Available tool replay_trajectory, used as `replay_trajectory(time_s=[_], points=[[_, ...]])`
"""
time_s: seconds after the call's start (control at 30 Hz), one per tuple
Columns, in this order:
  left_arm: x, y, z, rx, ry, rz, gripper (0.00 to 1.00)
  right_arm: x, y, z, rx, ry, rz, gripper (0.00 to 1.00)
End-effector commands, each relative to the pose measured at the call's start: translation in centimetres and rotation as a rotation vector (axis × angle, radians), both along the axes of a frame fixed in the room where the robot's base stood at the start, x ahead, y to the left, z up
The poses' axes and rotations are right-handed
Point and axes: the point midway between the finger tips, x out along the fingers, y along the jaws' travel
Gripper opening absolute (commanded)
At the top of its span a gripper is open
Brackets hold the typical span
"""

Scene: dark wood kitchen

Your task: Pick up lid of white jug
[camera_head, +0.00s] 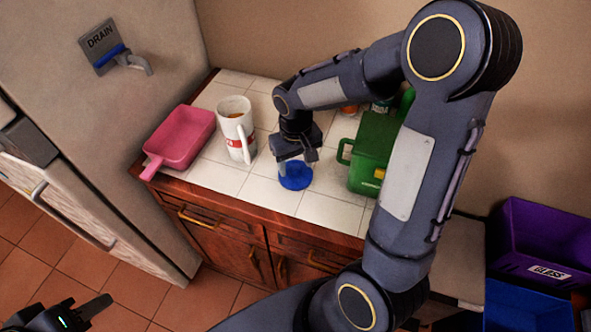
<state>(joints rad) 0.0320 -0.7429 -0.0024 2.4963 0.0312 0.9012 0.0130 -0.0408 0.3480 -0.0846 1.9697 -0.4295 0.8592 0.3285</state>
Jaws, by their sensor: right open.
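A white jug (235,138) with a red label and a handle stands on the white-tiled counter. Its round top shows an orange-brown patch; I cannot tell if this is a lid or the inside. A round blue piece (295,182), perhaps a lid, is on the counter to the right of the jug. My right gripper (295,160) is open, pointing down just above the blue piece; I cannot tell if the fingers touch it. My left gripper (85,312) is low at the bottom left, far from the counter, only partly in view.
A pink pan (182,138) lies left of the jug. A green container (372,152) with a handle stands right of my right gripper, partly behind my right arm. Purple (540,235) and blue (525,308) bins are at the right. A grey fridge (95,110) stands at the left.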

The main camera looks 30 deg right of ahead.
Motion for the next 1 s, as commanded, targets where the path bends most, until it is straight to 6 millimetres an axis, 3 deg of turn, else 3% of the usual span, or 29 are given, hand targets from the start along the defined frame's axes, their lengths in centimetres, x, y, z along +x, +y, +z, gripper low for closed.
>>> replay_trajectory(time_s=[0.3, 0.67, 1.0], points=[[0.0, -0.01, 0.01, 0.0, 0.0, 0.0, 0.36, 0.01, 0.0, -0.57, 0.001, -0.002, 0.0, 0.52], [0.0, -0.01, 0.01, 0.0, 0.0, 0.0, 0.36, 0.01, 0.01, -0.55, 0.001, -0.002, 0.0, 0.06], [0.0, -0.01, 0.01, 0.0, 0.0, 0.0, 0.36, 0.05, 0.02, -0.11, 0.001, -0.003, 0.0, 0.06]])
